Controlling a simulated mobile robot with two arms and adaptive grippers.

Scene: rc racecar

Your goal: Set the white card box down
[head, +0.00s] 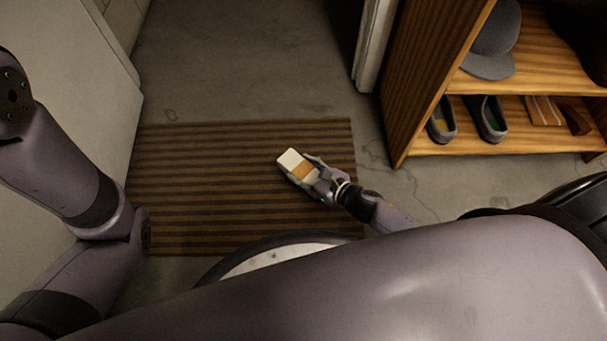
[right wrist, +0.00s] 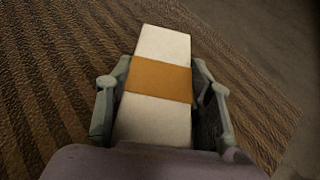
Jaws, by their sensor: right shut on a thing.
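The white card box (head: 291,159) with an orange-brown band is over the striped mat in the head view. My right gripper (head: 307,169) is shut on it. In the right wrist view the box (right wrist: 163,47) lies between the two fingers (right wrist: 160,92), one on each long side, with its far end sticking out past them. I cannot tell whether the box touches the mat or is held just above it. My left arm comes in at the left of the head view, but its gripper is not in view.
The brown striped mat (head: 200,180) lies on the grey concrete floor (head: 230,60). A wooden shelf (head: 430,70) at the right holds a grey cap (head: 492,45) and several shoes (head: 487,118). A pale cabinet or wall (head: 70,60) stands at the left. Much of the mat is bare.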

